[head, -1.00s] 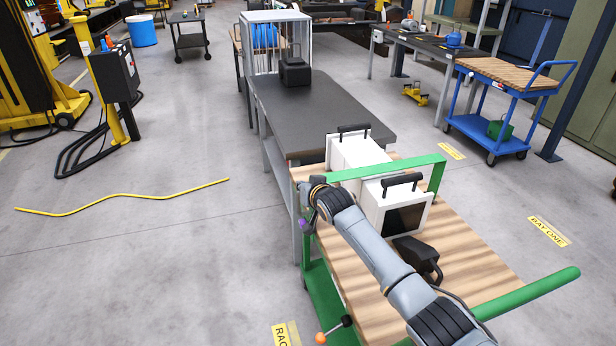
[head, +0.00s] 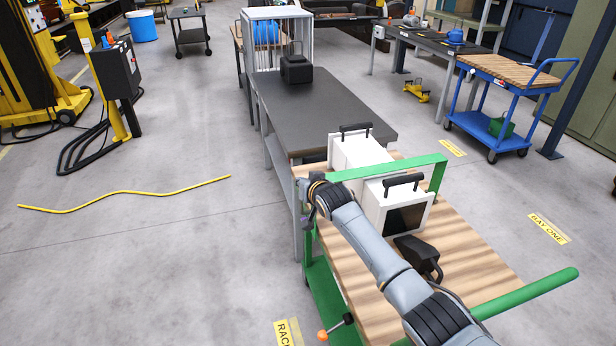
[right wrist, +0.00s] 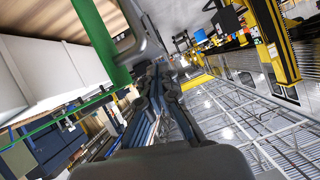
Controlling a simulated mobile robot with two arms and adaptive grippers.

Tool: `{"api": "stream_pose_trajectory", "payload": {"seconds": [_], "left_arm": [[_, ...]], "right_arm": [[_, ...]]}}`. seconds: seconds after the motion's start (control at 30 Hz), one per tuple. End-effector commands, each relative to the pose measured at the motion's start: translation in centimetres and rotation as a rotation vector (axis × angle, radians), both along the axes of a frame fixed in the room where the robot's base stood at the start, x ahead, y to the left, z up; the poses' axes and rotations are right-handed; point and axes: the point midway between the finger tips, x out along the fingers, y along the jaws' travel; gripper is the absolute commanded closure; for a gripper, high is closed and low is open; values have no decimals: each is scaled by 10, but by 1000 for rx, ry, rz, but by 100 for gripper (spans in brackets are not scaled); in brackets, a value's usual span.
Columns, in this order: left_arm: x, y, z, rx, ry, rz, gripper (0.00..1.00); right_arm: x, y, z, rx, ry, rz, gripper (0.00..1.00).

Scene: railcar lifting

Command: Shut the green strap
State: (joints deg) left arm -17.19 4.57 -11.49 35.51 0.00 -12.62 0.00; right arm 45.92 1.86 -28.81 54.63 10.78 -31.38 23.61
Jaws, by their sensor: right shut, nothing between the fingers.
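In the right wrist view the strap (right wrist: 100,40) passes at upper left, close to the fingers (right wrist: 158,85), which are shut and empty. Whether they touch the strap cannot be told. My left gripper is not in view.
A black device (head: 418,256) lies on the cart in front of the cases. The cart's green handle (head: 525,293) sticks out to the right. A dark table (head: 320,112) stands close behind. Open floor (head: 170,270) lies left, with a yellow cable (head: 125,193) on it.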

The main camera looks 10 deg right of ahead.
Motion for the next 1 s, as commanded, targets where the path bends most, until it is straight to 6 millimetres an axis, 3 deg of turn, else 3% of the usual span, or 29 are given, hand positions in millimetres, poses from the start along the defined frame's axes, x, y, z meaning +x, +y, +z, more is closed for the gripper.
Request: {"api": "stream_pose_trajectory", "payload": {"seconds": [0.03, 0.1, 0.6, 1.0], "left_arm": [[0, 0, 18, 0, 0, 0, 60], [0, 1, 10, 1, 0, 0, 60], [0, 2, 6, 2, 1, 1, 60], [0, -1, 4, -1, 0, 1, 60]], "right_arm": [[3, -1, 26, 2, -12, 0, 100], [-5, -2, 20, 3, -13, 1, 100], [-66, -14, 54, 3, -22, 0, 100], [-87, -18, 62, 1, -17, -2, 100]]}}
